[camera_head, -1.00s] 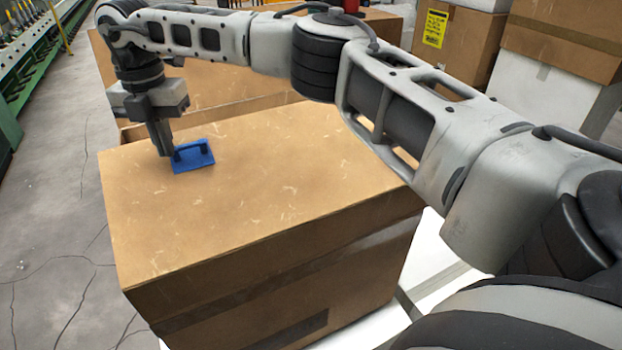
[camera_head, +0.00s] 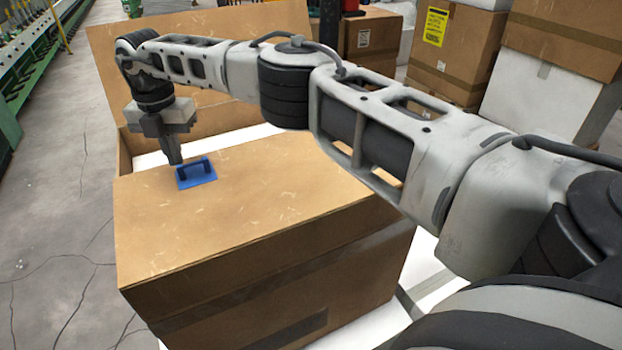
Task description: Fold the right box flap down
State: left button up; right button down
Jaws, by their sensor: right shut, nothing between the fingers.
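A large brown cardboard box (camera_head: 240,305) stands in front of me. Its near flap (camera_head: 270,205) bears a blue handle plate (camera_head: 196,173) close to its far left corner. This flap lies over the near part of the box and looks about level. My right gripper (camera_head: 174,158) is shut and points down at the left end of the blue handle. The fingertips are at the flap's far edge, with nothing held; I cannot tell if they touch. My right arm crosses over the box from the right. My left gripper is not in view.
The opposite flap (camera_head: 105,60) stands raised behind. A white strip (camera_head: 150,160) shows between the two flaps. Stacked cartons (camera_head: 455,45) stand at the back right. Green machinery (camera_head: 15,85) runs along the far left, with bare floor (camera_head: 60,190) beside the box.

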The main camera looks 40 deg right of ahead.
aim_at(177, 178)
jog(key=shift+a, duration=0.1)
jog(key=shift+a+f+b, duration=0.15)
jog(key=shift+f+b, duration=0.5)
jog(key=shift+f, duration=0.55)
jog(key=shift+a+f+b, duration=0.15)
jog(key=shift+f+b, duration=0.45)
jog(key=shift+f, duration=0.6)
jog(key=shift+s+a+f, duration=0.1)
jog(key=shift+s+f, duration=0.1)
jog(key=shift+f, duration=0.2)
jog(key=shift+r, duration=0.1)
jog(key=shift+w+r+p, duration=0.2)
jog(key=shift+r+p, duration=0.7)
jog(key=shift+r, duration=0.1)
notch_tip(177, 178, up, 3)
jog(key=shift+f+p, duration=0.1)
jog(key=shift+p, duration=0.75)
jog(key=shift+r, duration=2.05)
